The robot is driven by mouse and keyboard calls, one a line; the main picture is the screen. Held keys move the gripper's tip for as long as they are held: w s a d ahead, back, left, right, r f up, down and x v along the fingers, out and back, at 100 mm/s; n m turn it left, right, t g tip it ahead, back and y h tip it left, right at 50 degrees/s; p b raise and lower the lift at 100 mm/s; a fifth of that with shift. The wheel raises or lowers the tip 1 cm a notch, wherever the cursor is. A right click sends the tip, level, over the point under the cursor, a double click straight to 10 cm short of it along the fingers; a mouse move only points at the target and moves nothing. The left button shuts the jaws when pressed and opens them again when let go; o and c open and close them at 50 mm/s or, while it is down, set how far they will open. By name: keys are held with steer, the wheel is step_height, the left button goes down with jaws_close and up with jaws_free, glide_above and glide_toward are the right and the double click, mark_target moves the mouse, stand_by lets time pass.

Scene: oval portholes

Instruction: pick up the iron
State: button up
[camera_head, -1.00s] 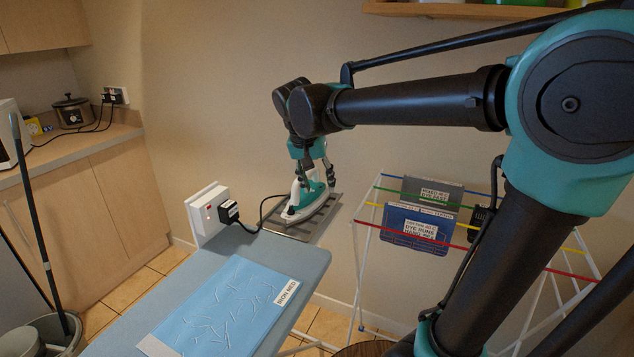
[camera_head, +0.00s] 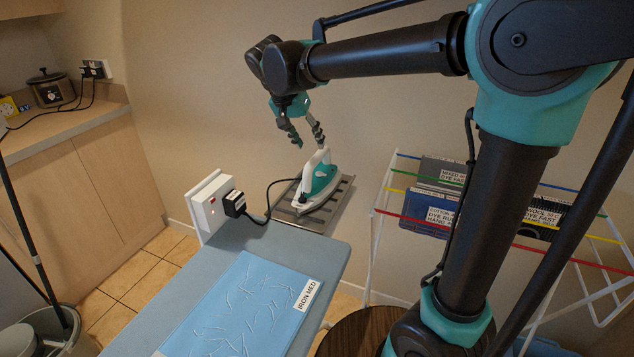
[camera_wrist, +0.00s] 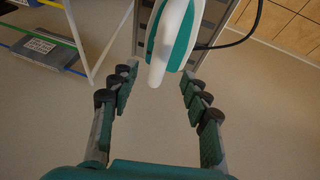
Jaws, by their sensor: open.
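The iron (camera_head: 319,182) is white and teal and stands on a slatted metal rest (camera_head: 337,201) at the far end of the ironing board. Its cord runs left to a black plug at a white wall box. My gripper (camera_head: 308,144) is open and empty, just above the iron's handle in the head view. In the wrist view, the iron (camera_wrist: 173,35) shows at the top centre. Its white handle end points down between the lines of my spread fingers (camera_wrist: 156,80). The fingers do not visibly touch the iron.
The ironing board (camera_head: 205,265) holds a blue wrinkled cloth (camera_head: 243,310) labelled IRON MED. The plug and wall box (camera_head: 211,203) stand left of the rest. A drying rack (camera_head: 400,215) with dark folded cloths stands at right. A counter (camera_head: 75,125) is at far left. The wall is close behind the iron.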

mark_target(315, 155)
steer(key=shift+x, duration=3.75)
steer(key=shift+s, duration=0.2)
jaws_close()
